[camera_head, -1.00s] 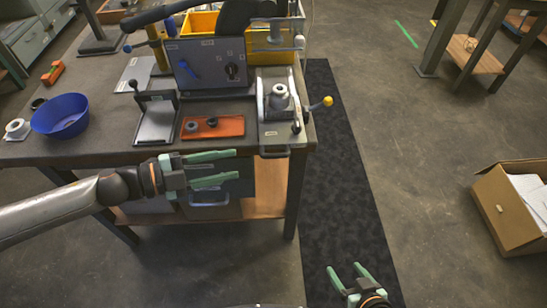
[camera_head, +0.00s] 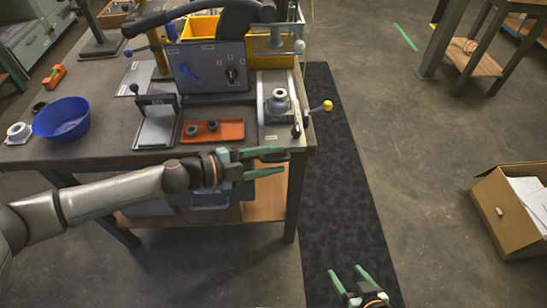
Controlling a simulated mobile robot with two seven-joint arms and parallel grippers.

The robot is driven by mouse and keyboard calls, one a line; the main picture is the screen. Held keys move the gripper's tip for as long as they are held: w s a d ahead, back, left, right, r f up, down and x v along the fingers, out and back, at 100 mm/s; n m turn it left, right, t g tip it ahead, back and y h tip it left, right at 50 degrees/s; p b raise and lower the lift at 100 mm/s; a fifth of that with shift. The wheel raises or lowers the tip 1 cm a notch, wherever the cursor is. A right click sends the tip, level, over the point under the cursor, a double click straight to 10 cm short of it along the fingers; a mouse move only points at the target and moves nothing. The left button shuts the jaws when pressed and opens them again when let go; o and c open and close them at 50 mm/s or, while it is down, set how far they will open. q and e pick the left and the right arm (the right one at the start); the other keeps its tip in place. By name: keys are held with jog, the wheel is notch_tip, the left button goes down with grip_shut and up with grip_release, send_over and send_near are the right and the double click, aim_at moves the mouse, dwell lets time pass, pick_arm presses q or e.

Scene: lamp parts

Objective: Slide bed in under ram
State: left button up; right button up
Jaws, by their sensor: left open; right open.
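The bed (camera_head: 274,128) is a pale metal slide at the right front of the bench, with a round grey part (camera_head: 279,101) standing on it. My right gripper (camera_head: 349,279) is open and empty, low over the floor mat.
A cardboard box (camera_head: 507,214) stands on the floor at right. The dark mat (camera_head: 335,190) is clear.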

pick_arm(q)
jog(key=shift+w+d, duration=0.1)
jog(key=shift+d, duration=0.1)
jog(key=shift+f, duration=0.1)
grip_shut()
jog(key=shift+f, duration=0.1)
dwell(1.2)
